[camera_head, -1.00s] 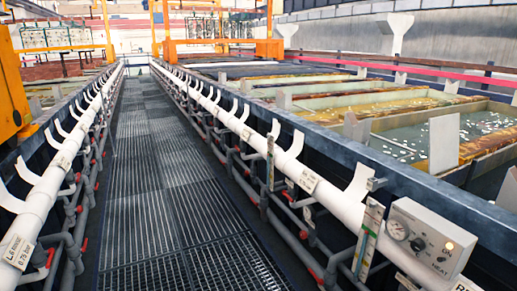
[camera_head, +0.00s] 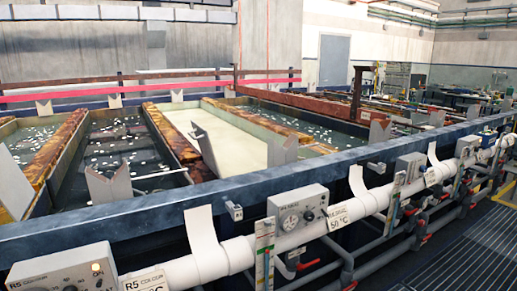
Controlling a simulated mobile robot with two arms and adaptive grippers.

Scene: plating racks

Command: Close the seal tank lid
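Neither of my grippers is in view. A grey control box (camera_head: 299,217) with a dial, apparently marked SEAL, stands on the near tank edge. A white label (camera_head: 342,213) beside it seems to read SEAL and 58 °C. Behind the edge lies an open-topped tank with cream liquid (camera_head: 240,139). A grey upright plate (camera_head: 203,146) stands at its left side; I cannot tell whether it is a lid. A long red-brown beam or panel (camera_head: 300,103) runs behind the tanks at right. No lid is clearly recognisable.
Dark tanks (camera_head: 125,150) with white floating bits lie to the left. A white pipe (camera_head: 215,262) with upright tabs runs along the blue tank rim (camera_head: 160,208). Another control box (camera_head: 66,270) is at lower left. Grated walkway (camera_head: 470,245) is free at lower right.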

